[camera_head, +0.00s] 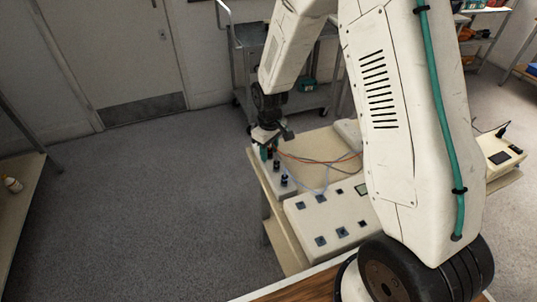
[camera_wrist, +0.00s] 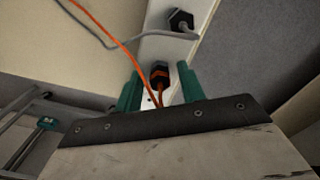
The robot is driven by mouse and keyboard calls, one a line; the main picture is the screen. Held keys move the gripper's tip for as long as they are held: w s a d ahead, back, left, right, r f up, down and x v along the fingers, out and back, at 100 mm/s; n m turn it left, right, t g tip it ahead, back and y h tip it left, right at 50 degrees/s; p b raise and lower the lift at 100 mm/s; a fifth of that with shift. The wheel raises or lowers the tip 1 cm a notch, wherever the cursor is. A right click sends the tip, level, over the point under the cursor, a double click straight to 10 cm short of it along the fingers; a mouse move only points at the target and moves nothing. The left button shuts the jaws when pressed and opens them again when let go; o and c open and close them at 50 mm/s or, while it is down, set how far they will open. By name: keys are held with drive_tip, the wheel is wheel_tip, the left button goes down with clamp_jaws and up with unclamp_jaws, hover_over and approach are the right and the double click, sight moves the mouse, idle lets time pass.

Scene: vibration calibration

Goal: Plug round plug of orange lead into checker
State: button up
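The orange lead's black plug (camera_wrist: 161,73), with an orange band, stands in a pale holder strip (camera_wrist: 150,50). The orange lead (camera_wrist: 112,42) runs off to the upper left in the wrist view. My gripper (camera_wrist: 160,80) has green fingers, one on each side of the plug, with visible gaps between them and it. In the head view my gripper (camera_head: 268,150) is low over the far end of the strip (camera_head: 268,183). The likely checker is a white box (camera_head: 305,222) with several dark square sockets and a small screen, right of the strip. The plug's underside is hidden.
A grey lead's black plug (camera_wrist: 181,20) stands in the same strip beside the orange one. Leads cross the table (camera_head: 292,252) toward the right. Another white device (camera_head: 500,165) sits at the right end. My arm hides part of the table and box.

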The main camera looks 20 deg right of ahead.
sight(270, 149)
clamp_jaws()
drive_tip(key=shift+r, duration=0.35)
idle(0.5)
drive_tip(key=shift+r, duration=1.7)
drive_tip(key=shift+d, duration=0.1)
